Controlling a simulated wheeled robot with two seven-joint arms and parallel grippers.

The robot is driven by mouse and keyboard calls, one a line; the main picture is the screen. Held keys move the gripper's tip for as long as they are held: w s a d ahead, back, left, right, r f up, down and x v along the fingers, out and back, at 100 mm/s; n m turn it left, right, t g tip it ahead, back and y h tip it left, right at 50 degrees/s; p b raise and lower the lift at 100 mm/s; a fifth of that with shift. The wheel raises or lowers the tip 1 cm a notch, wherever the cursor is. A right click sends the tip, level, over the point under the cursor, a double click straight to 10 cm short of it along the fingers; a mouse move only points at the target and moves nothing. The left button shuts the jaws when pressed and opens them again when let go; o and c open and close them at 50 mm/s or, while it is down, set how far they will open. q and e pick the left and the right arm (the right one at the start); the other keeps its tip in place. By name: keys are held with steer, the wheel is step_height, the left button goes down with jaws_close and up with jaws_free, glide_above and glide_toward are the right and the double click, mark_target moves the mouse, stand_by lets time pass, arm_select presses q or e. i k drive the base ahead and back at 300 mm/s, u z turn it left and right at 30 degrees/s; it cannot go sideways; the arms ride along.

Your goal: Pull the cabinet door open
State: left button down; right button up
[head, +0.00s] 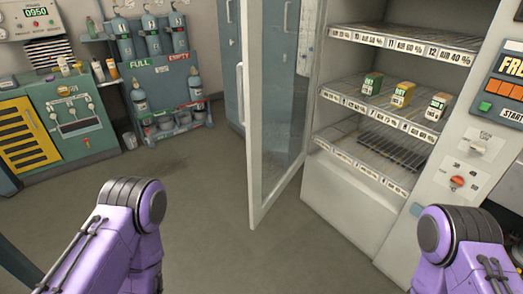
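The cabinet (350,210) stands at the right of the head view, a pale housing with wire shelves. Its glass door (254,150) has a white frame and stands swung well open, out to the left of the shelves. The shelf front is uncovered. A pale vertical handle (240,92) is on the door's left, outer side. Two purple links of my arms show at the lower left and lower right, apart from the door. Neither of my grippers is in the picture.
Small cartons (402,94) stand on the middle shelf. A control panel (484,150) with a red knob is right of the cabinet. A green rack of cylinders (165,85) and a green-yellow machine (75,120) line the back left. The grey floor (195,195) is clear.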

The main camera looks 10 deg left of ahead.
mark_target(251, 11)
steer(key=z, duration=1.55)
steer(key=i, duration=1.4)
steer(key=u, duration=2.5)
steer(key=i, duration=0.45)
